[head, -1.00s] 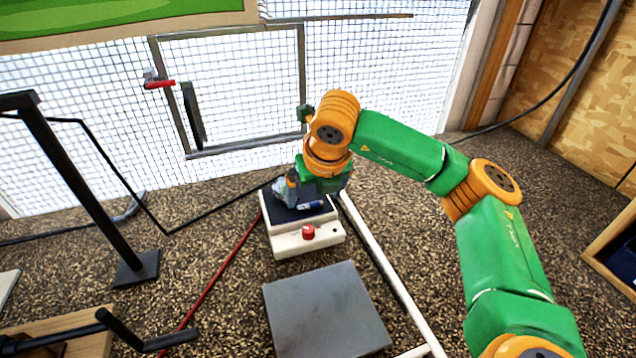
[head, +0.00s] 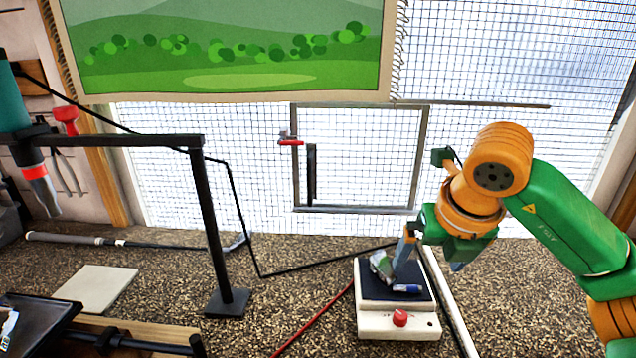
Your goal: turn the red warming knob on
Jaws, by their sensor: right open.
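The red warming knob (head: 400,318) sits on the front face of a white warming unit (head: 372,325) with a dark top pad. My right gripper (head: 398,270) is open and points down over the dark pad, behind the knob and apart from it. A small blue item (head: 407,288) lies on the pad beside the gripper's fingers; whether the fingers touch it I cannot tell. The knob is in full view. My left gripper does not show.
A black stand (head: 213,230) rises left of the unit, with a black cable running to the unit. A golf club (head: 110,241) lies behind it. A white rail (head: 447,305) runs along the unit's right side. A mesh wall with a framed hatch (head: 360,207) stands behind.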

